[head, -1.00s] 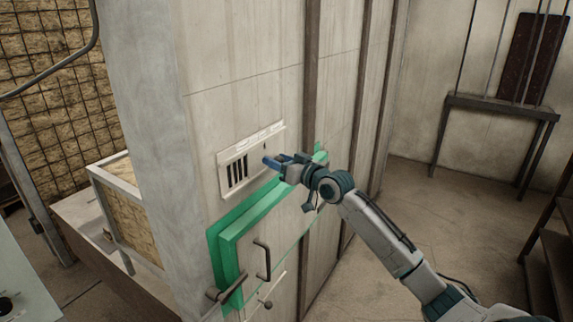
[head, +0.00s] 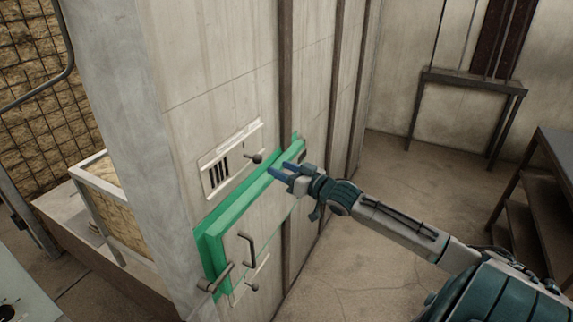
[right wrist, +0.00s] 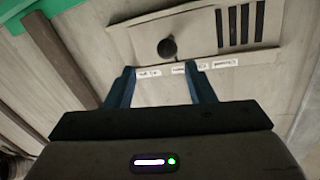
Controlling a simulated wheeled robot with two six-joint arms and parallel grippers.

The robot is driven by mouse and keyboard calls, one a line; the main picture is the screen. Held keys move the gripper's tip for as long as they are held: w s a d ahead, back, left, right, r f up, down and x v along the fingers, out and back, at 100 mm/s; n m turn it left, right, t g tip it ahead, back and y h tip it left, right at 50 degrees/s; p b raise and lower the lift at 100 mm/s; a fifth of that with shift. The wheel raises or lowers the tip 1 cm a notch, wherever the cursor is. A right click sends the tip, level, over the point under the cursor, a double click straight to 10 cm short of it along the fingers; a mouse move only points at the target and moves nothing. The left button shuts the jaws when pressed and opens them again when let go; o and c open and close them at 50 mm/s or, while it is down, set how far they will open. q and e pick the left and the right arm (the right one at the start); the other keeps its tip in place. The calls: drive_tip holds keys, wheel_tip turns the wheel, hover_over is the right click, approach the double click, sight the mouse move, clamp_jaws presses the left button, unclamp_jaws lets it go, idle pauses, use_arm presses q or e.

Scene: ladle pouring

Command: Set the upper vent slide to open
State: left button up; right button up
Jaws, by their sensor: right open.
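The upper vent (head: 232,160) is a pale plate on the wall above the green-framed door. Dark open slots (head: 219,170) show at its left. Its dark round slide knob (head: 254,158) stands to the right of the slots. In the right wrist view the knob (right wrist: 167,48) is ahead of the fingers, with the slots (right wrist: 240,27) to its right. Small labels on the plate are too small to read. My right gripper (head: 279,173) is open and empty, apart from the knob, to its lower right in the head view. My left gripper is not in view.
The green door frame (head: 213,240) juts out below the vent, with a door handle (head: 247,249). A lower vent with a knob (head: 252,287) is beneath. A dark side table (head: 473,84) stands at the back. Open floor lies right of the wall.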

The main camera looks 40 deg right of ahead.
drive_tip(key=shift+s+p, duration=0.4)
drive_tip(key=shift+s, duration=0.15)
idle(0.4)
